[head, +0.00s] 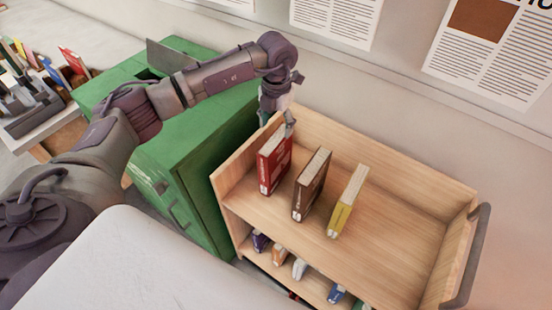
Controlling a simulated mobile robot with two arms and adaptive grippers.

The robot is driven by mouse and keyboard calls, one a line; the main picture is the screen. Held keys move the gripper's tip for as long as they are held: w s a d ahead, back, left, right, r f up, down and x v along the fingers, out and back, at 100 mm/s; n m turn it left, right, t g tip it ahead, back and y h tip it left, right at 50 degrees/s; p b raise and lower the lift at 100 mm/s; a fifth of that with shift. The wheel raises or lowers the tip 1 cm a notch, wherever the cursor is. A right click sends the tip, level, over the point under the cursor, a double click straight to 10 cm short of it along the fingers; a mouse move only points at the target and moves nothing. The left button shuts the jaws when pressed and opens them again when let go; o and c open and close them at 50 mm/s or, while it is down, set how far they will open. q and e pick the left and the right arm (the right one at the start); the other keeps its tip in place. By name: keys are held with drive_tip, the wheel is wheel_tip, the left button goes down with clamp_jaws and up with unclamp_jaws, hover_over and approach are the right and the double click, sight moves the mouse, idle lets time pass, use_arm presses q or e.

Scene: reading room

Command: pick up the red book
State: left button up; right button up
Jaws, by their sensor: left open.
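The red book (272,167) stands upright on the top shelf of a wooden cart (392,238), at its left end. My left gripper (289,127) points down right at the top far corner of the red book. It is open, and its fingertips are small in the picture, so I cannot tell whether they touch the book or straddle it. A brown book (309,189) and a yellow book (345,204) stand upright to the right of the red one, with gaps between them. My right gripper is not in view.
A green cabinet (187,150) stands against the cart's left side. The cart has raised wooden walls and a grey handle (470,255) at right. Several books sit on its lower shelf. The top shelf's right part is clear. Posters hang on the wall behind.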

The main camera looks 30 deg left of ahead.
sight(276, 139)
use_arm(q)
drive_tip(key=shift+s+f+p, duration=0.2)
drive_tip(key=shift+f+p, duration=0.05)
drive_tip(key=shift+p, duration=0.05)
drive_tip(key=f+p, duration=0.1)
drive_tip(key=s+f, duration=0.1)
drive_tip(key=f, duration=0.1)
drive_tip(key=shift+d+f+p, duration=0.2)
drive_tip(key=shift+p, duration=0.15)
drive_tip(key=shift+w+f, duration=0.15)
drive_tip(key=shift+f, duration=0.4)
clamp_jaws()
drive_tip(key=shift+r, duration=0.15)
